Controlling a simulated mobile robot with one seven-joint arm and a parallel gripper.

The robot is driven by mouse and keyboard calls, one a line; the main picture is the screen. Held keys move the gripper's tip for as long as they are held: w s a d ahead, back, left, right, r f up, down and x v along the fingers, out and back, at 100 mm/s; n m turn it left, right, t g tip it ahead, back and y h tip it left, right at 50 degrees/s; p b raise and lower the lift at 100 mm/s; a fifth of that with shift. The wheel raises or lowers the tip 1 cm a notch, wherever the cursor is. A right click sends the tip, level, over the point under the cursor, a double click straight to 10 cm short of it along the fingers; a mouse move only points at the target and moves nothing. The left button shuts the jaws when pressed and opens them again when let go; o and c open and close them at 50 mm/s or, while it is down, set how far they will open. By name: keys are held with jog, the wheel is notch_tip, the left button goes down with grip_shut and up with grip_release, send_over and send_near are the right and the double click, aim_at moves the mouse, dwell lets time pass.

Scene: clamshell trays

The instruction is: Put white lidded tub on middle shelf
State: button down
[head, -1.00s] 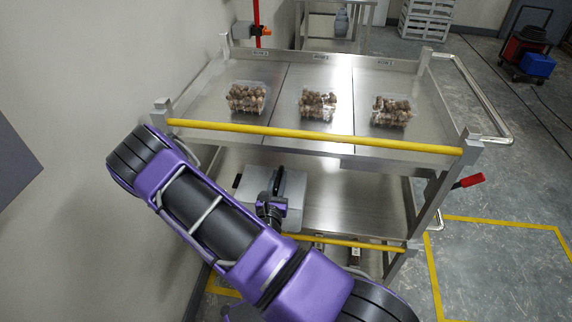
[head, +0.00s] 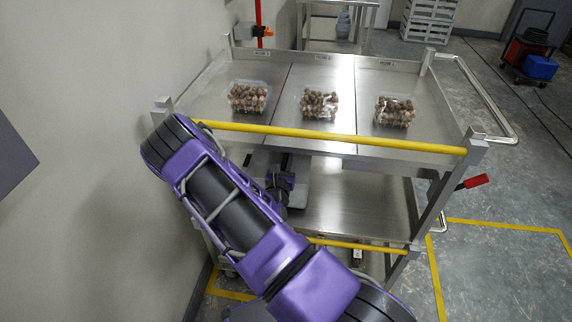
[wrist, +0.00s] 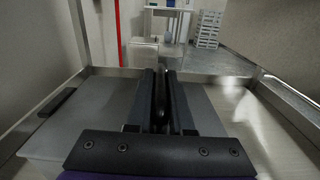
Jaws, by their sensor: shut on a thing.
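My gripper (wrist: 162,78) is shut on the white lidded tub, gripping a dark raised part in the middle of its lid. The tub's broad, flat lid (wrist: 90,115) looks grey and fills the lower part of the wrist view. In the head view only a grey corner of the tub (head: 298,182) shows past my arm, under the cart's top deck. The middle shelf (head: 350,205) is bare steel to the right of the tub. I cannot tell whether the tub's underside touches the shelf.
The top deck (head: 345,80) holds three clear clamshells of mushrooms (head: 248,97) and overhangs the shelf. Yellow bars (head: 330,140) edge both levels at the front. A wall stands close on the left. A red-handled lever (head: 475,181) sticks out at the right post.

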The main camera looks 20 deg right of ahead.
jog(key=shift+f+b, duration=0.3)
jog(key=shift+f, duration=1.05)
jog(key=c, duration=0.8)
grip_release()
jog(key=shift+f, duration=0.1)
jog(key=shift+s+a, duration=0.15)
jog(key=p+v, duration=0.1)
jog(key=v, duration=1)
jog(key=shift+s+a, duration=0.2)
jog(key=shift+s, duration=0.05)
